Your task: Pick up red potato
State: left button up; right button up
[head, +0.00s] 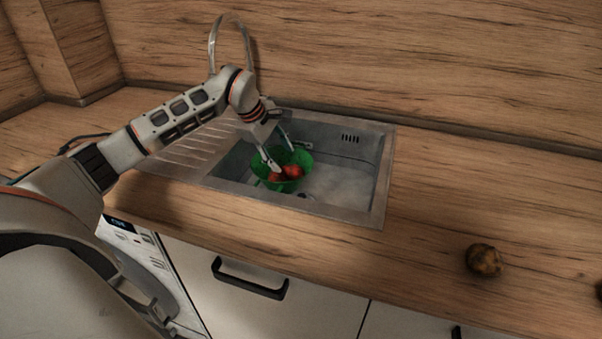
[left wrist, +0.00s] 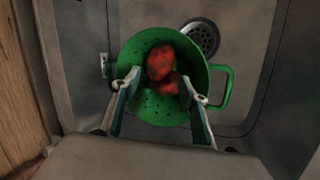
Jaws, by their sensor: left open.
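Red potatoes (head: 292,172) lie in a green colander (head: 302,158) that stands in the metal sink. In the left wrist view one red potato (left wrist: 160,62) shows whole, and more red (left wrist: 166,86) shows just below it, partly overlapped. The green colander (left wrist: 217,68) has holes and a handle on the right. My left gripper (head: 282,158) is open over the colander, its fingers apart around the red potatoes. In the left wrist view its fingertips (left wrist: 161,84) sit either side of the lower red part, with nothing clearly gripped. My right gripper is not in view.
The sink rim (head: 376,200) surrounds the colander, and a tall curved faucet (head: 246,42) rises behind my left arm. A brown round object (head: 484,260) lies on the wooden counter at right. The counter right of the sink is mostly clear.

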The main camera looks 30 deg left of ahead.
aim_at(291, 169)
pick_arm(q)
jog(key=shift+x, duration=0.9)
jog(key=x, duration=0.4)
jog(key=shift+s+d+f+b, duration=0.1)
jog(key=shift+d+f+b, duration=0.2)
jog(key=shift+d+b, duration=0.1)
jog(key=shift+f, duration=0.2)
jog(key=c, duration=1)
jog(key=shift+c, duration=0.3)
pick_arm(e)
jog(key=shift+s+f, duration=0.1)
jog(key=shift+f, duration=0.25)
pick_arm(q)
jog(key=shift+r, duration=0.15)
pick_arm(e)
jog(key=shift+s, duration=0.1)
